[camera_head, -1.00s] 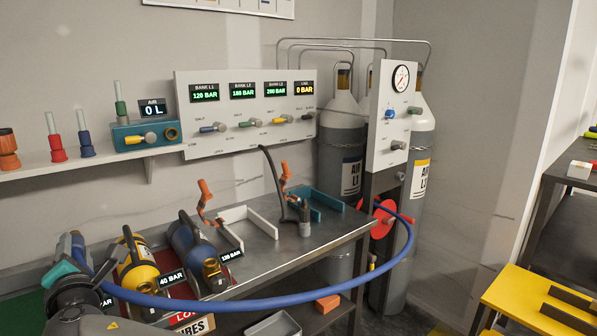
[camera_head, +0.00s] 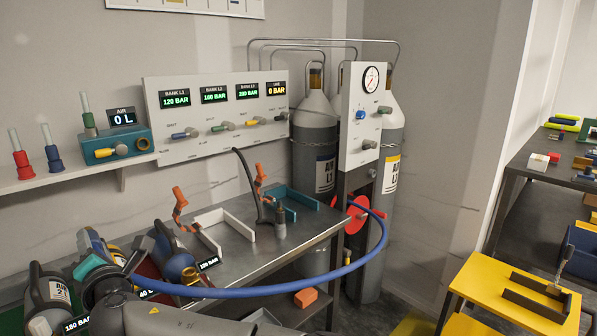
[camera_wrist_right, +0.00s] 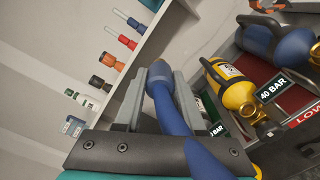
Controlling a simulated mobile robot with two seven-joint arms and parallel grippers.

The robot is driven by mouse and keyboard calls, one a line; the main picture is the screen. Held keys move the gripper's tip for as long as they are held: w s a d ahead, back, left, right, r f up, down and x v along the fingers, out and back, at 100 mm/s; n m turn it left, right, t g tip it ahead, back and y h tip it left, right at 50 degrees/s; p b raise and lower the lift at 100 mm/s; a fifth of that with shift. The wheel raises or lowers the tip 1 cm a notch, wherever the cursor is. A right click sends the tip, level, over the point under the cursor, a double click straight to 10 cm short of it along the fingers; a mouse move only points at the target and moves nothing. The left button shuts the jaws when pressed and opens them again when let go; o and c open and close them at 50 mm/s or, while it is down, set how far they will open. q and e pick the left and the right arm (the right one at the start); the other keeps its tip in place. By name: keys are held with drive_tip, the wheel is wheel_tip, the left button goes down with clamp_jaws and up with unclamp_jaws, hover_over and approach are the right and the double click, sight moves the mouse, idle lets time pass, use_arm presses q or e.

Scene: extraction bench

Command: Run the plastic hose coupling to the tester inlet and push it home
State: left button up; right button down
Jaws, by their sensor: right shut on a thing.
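The blue plastic hose coupling (camera_wrist_right: 158,80) sits between the two grey fingers of my right gripper (camera_wrist_right: 160,92), which is shut on it. In the head view my right gripper (camera_head: 92,252) is at the lower left, above the cylinders. The blue hose (camera_head: 300,287) runs from it in a wide arc to the red reel (camera_head: 358,214). The tester (camera_head: 105,147) is a teal box on the wall shelf, with a yellow-handled valve and a brass ring inlet (camera_head: 143,144). The coupling is apart from the inlet, below and left of it. My left gripper is not in view.
Blue, yellow and grey cylinders (camera_head: 45,290) lie on the bench below the shelf. Coloured fittings (camera_head: 22,163) stand on the shelf left of the tester. A panel with pressure displays (camera_head: 215,110) is to the right. A yellow table (camera_head: 480,285) is at the lower right.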

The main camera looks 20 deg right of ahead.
drive_tip(key=w+d+r+p, duration=0.3)
drive_tip(key=d+r+p, duration=0.1)
drive_tip(key=d, duration=0.4)
drive_tip(key=shift+w+d+p, duration=0.15)
drive_tip(key=shift+d+p, duration=0.15)
drive_tip(key=shift+p, duration=0.4)
drive_tip(key=w+d+r+p, duration=0.3)
drive_tip(key=d+p, duration=0.1)
drive_tip(key=d, duration=0.4)
drive_tip(key=shift+d+r, duration=0.3)
drive_tip(key=shift+r, duration=0.1)
drive_tip(key=shift+a, duration=0.1)
idle(0.5)
